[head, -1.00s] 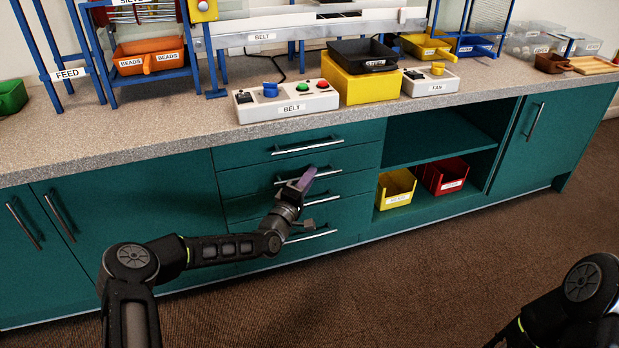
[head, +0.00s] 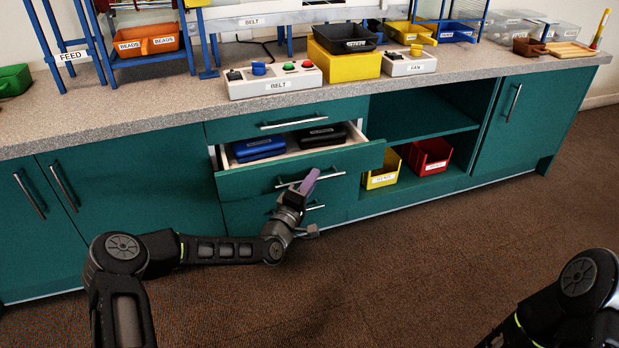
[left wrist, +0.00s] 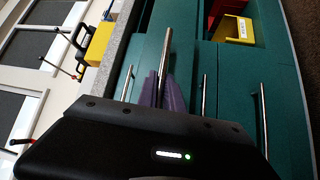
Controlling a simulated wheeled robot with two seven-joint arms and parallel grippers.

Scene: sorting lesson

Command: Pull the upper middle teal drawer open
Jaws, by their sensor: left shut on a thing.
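The upper middle teal drawer (head: 236,187) stands pulled out from the cabinet in the head view. Inside it lie a blue case (head: 259,147) and a black case (head: 322,136). My left gripper (head: 308,183), with purple fingers, is shut on the bar handle (head: 285,183) of this drawer. In the left wrist view the handle (left wrist: 166,50) runs between the purple fingers (left wrist: 172,92). My right arm shows at the lower right of the head view, but its gripper is out of view.
A shut drawer (head: 285,119) is above the open one, and more drawers are below. Open shelves with a yellow bin (head: 383,176) and a red bin (head: 431,157) are to the right. The brown floor (head: 420,260) in front is clear.

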